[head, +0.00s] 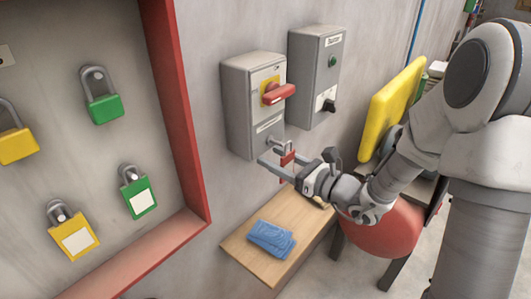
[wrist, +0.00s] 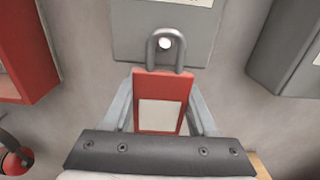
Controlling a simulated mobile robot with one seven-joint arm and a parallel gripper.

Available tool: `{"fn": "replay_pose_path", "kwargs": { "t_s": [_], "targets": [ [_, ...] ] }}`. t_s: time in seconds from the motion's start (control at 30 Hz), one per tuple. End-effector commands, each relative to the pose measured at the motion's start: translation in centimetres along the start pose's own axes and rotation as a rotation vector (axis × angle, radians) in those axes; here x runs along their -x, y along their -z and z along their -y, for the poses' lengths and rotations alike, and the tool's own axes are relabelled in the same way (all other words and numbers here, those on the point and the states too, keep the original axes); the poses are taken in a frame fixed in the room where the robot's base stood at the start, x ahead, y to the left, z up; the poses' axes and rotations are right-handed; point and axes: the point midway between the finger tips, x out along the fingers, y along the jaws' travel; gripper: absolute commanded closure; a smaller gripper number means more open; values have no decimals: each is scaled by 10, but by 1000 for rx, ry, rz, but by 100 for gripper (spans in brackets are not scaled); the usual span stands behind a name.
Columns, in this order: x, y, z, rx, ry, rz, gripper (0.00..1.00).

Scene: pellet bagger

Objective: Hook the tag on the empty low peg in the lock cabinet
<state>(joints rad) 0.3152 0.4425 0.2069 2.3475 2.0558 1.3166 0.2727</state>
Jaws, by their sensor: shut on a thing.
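A red padlock-shaped tag (wrist: 162,90) with a white label and a grey shackle is between the fingers of my gripper (wrist: 160,112), which is shut on it. In the head view the red tag (head: 287,158) and my gripper (head: 276,160) are at the bottom of the grey switch box (head: 240,115). In the wrist view a pale round spot, perhaps a peg end, shows inside the shackle. The red-framed lock cabinet (head: 185,120) is at the left. Its low row shows a yellow tag (head: 77,241) and a green tag (head: 139,197), both white-labelled. No empty low peg shows.
The switch box has a red handle (head: 279,95). A second grey box (head: 316,75) is to its right. A wooden bench (head: 240,245) below carries blue cloths (head: 272,239). A red round stool (head: 378,240) and a yellow panel (head: 392,105) are at the right.

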Motion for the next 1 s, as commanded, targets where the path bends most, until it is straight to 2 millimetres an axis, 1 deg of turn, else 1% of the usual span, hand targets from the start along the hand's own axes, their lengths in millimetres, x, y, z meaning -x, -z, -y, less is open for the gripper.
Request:
{"fn": "replay_pose_path", "kwargs": {
  "t_s": [0.13,0.23,0.47,0.63,0.67,0.8,0.83,1.0],
  "targets": [
    [-23,-1,-1,-1,-5,1,94],
    [-32,0,-1,-2,-2,1,94],
    [-32,2,0,0,-1,1,94],
    [-32,8,0,0,-1,1,94],
    [-32,8,0,0,-1,1,40],
    [-32,6,0,0,-1,1,14],
    [-32,6,0,0,-1,1,11],
    [-32,6,0,0,-1,1,11]
  ]
}}
